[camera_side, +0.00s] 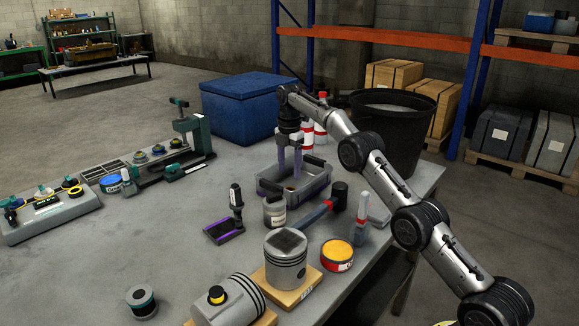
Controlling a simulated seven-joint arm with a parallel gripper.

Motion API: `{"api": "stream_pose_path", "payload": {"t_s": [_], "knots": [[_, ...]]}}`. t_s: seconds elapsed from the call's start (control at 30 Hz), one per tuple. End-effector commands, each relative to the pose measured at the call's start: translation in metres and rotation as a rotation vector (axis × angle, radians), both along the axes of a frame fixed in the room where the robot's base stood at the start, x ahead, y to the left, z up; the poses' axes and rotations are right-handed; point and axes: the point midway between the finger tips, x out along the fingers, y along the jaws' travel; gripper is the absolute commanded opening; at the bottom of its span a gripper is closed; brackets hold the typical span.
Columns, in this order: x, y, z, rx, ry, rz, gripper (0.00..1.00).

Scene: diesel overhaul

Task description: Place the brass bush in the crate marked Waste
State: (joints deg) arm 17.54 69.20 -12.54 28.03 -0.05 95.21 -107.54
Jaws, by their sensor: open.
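My gripper (290,176) is open, with its two purple fingers pointing down into a grey open crate (318,188) near the back of the table. A small brass-coloured spot, perhaps the brass bush (290,188), shows inside the crate just below the fingertips. It is too small to identify surely, and I cannot tell whether the fingers touch it. The crate's near wall and a bottle hide part of its inside. I cannot read any Waste marking on it.
A pale bottle (274,211) stands against the crate's near side. A hammer (315,213), a yellow-topped tin (337,254) and a piston on a wooden block (286,258) stand nearer. Red-and-white bottles (320,132) stand behind. The table's left middle (130,240) is clear.

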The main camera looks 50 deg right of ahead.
Motion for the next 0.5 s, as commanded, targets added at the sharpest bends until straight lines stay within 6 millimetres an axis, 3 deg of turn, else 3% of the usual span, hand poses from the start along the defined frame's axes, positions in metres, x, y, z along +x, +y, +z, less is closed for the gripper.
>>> {"api": "stream_pose_path", "payload": {"t_s": [0.33, 0.5], "knots": [[-0.001, 0.002, 0.01, -0.001, -0.003, -0.009, 0.63], [-0.01, 0.018, 0.048, -0.008, -0.037, -0.106, 0.63]]}}
